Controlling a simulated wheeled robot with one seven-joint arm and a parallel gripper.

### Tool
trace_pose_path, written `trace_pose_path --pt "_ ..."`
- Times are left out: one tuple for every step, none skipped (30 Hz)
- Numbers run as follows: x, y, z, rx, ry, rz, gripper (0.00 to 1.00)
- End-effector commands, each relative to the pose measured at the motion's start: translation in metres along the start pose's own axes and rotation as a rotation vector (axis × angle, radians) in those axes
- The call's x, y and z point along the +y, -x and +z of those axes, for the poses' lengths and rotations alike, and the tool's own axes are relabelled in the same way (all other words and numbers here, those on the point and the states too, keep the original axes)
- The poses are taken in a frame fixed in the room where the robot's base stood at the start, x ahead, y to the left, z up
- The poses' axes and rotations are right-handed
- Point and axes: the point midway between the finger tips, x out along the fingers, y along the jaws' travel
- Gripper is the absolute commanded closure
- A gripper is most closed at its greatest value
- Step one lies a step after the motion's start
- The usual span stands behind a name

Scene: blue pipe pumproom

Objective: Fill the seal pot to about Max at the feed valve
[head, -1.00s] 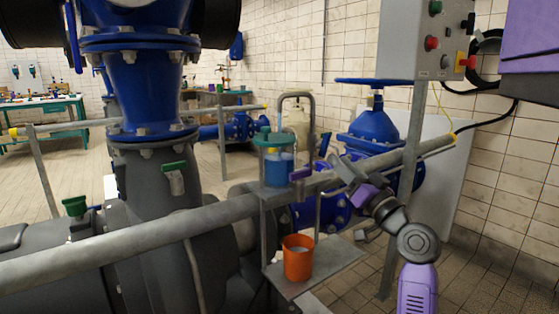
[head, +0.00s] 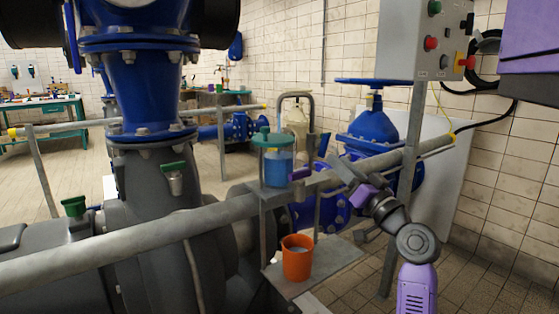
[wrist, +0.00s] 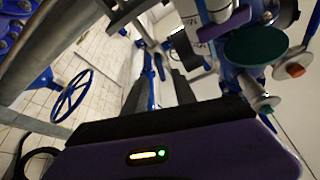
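The seal pot (head: 278,166) is a clear cylinder with a green lid, holding blue liquid to near its upper part. It stands on a bracket by the grey rail; I cannot read a Max mark. A small purple lever (head: 300,174), apparently the feed valve's, is at the pot's right side. A purple lever also shows at the upper right of the wrist view (wrist: 225,24). My gripper (head: 330,160) is just right of the lever in the head view, apart from it. In the wrist view its two dark fingers (wrist: 160,75) are spread with nothing between them.
An orange cup (head: 297,258) stands on a grey shelf (head: 338,262) below the pot. The thick grey rail (head: 215,218) crosses in front. A blue handwheel valve (head: 374,125) is behind my arm, and a control box (head: 428,40) is at upper right.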

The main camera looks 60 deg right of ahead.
Motion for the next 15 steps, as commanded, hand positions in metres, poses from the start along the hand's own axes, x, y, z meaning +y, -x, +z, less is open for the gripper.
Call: trace_pose_path --pt "0.000 0.000 -0.001 0.000 0.000 0.000 0.67" --pt "-0.001 -0.001 -0.003 0.000 0.000 0.000 0.67" --pt "-0.001 -0.002 -0.006 0.000 0.000 0.001 0.67" --pt "-0.002 -0.003 -0.009 0.000 0.001 0.002 0.67" --pt "-0.003 -0.004 -0.013 0.000 0.001 0.004 0.67" --pt "-0.004 -0.006 -0.019 -0.002 0.000 0.007 0.67" --pt "-0.005 -0.007 -0.024 -0.003 0.000 0.010 0.67" --pt "-0.005 -0.009 -0.029 -0.006 -0.001 0.013 0.67" --pt "-0.005 -0.011 -0.035 -0.010 -0.004 0.019 0.67" --pt "-0.005 -0.012 -0.039 -0.015 -0.007 0.025 0.67" --pt "-0.004 -0.013 -0.043 -0.020 -0.011 0.030 0.67" --pt "-0.003 -0.015 -0.047 -0.028 -0.018 0.037 0.67" --pt "-0.002 -0.015 -0.050 -0.033 -0.024 0.042 0.67" --pt "-0.002 -0.017 -0.052 -0.040 -0.030 0.046 0.67" --pt "-0.001 -0.018 -0.055 -0.048 -0.038 0.051 0.67"
